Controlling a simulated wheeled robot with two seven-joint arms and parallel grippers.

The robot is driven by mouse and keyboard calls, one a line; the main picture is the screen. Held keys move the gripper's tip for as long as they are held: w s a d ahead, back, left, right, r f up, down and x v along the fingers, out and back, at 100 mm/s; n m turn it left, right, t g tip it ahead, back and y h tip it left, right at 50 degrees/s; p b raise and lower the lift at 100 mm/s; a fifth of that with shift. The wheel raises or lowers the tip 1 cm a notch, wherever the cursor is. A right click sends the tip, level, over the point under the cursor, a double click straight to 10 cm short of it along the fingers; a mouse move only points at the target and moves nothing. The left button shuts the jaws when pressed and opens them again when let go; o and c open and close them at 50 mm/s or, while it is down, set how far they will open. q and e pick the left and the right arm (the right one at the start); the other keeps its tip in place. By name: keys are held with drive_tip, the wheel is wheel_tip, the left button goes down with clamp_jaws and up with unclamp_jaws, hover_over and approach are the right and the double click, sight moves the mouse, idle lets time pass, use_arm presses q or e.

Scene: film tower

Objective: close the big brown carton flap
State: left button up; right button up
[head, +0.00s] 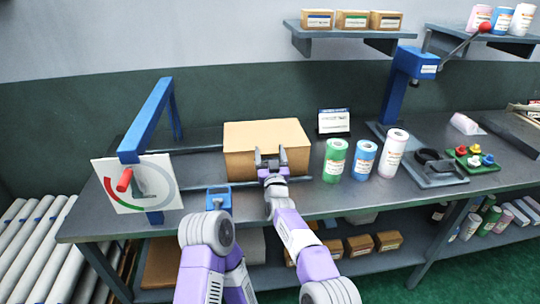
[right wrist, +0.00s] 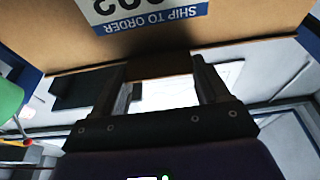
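The big brown carton (head: 240,166) stands on the grey bench. Its top (head: 262,130) looks like a flat, light tan panel; I cannot make out a separate raised flap or whether it is fully shut. My right gripper (head: 271,156) is at the carton's front, with its fingers in front of the front face and near the top edge. In the right wrist view the gripper (right wrist: 160,82) has its two fingers spread with nothing between them. The carton (right wrist: 240,25) fills the top of that view, with an upside-down "SHIP TO ORDER" label. My left gripper does not show.
Green (head: 335,160), blue (head: 363,160) and white (head: 392,153) canisters stand right of the carton. A blue frame with a dial board (head: 165,171) is at left. A small blue item (head: 218,198) sits at the bench's front edge. A shelf (head: 345,33) hangs above.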

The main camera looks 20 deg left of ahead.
drive_tip(key=shift+f+v, duration=0.2)
drive_tip(key=shift+v, duration=0.6)
drive_tip(key=shift+f+v, duration=0.2)
drive_tip(key=shift+v, duration=0.65)
drive_tip(key=s+d, duration=0.2)
drive_tip(key=s, duration=0.2)
drive_tip(key=s+d+p, duration=0.1)
drive_tip(key=s+d, duration=0.1)
drive_tip(key=s, duration=0.1)
drive_tip(key=s+d+p, duration=0.1)
drive_tip(key=s+d, duration=0.2)
drive_tip(key=s, duration=0.1)
drive_tip(key=shift+s+r, duration=0.15)
drive_tip(key=shift+s, duration=0.2)
